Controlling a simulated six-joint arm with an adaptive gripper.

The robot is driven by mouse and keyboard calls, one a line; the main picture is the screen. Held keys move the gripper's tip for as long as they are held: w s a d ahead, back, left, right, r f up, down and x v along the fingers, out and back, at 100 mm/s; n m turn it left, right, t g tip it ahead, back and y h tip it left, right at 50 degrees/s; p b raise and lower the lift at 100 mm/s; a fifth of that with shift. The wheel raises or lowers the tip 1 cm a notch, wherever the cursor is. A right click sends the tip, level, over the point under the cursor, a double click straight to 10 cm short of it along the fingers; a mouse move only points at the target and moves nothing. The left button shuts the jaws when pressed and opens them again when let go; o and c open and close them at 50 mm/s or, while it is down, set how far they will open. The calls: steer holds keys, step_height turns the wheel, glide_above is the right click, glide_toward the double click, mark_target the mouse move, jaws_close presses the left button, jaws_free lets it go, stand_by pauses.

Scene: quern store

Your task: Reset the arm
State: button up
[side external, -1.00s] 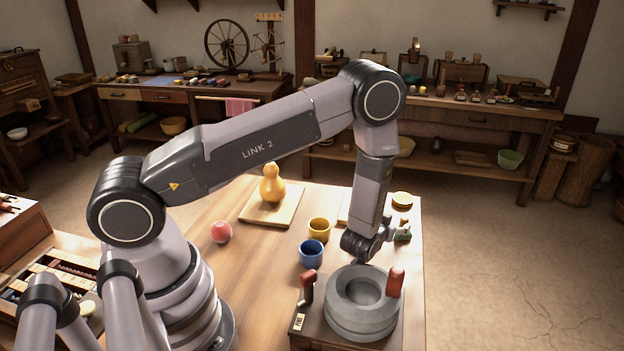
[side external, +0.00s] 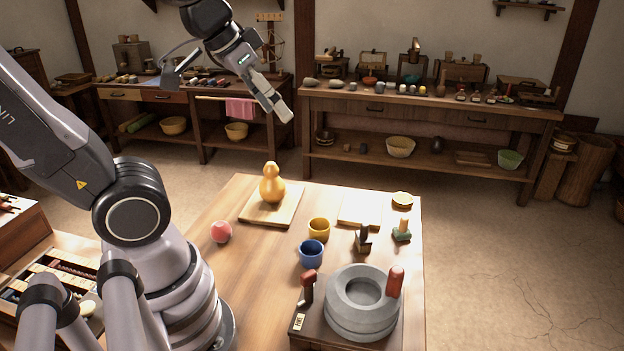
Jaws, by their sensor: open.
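My gripper (side external: 280,108) is raised high above the far side of the table, in the upper middle of the side external view. It points down and to the right. It is open, with nothing seen between its fingers, and it is well clear of everything on the table. My arm is folded back and up at the left, partly out of the frame.
Benches (side external: 430,112) line the wall.

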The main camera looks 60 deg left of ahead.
steer(key=s+a, duration=0.1)
steer(key=s, duration=0.5)
steer(key=shift+f+g+y, duration=0.15)
steer(key=shift+g+y, duration=0.15)
steer(key=shift+g, duration=0.1)
stand_by(0.7)
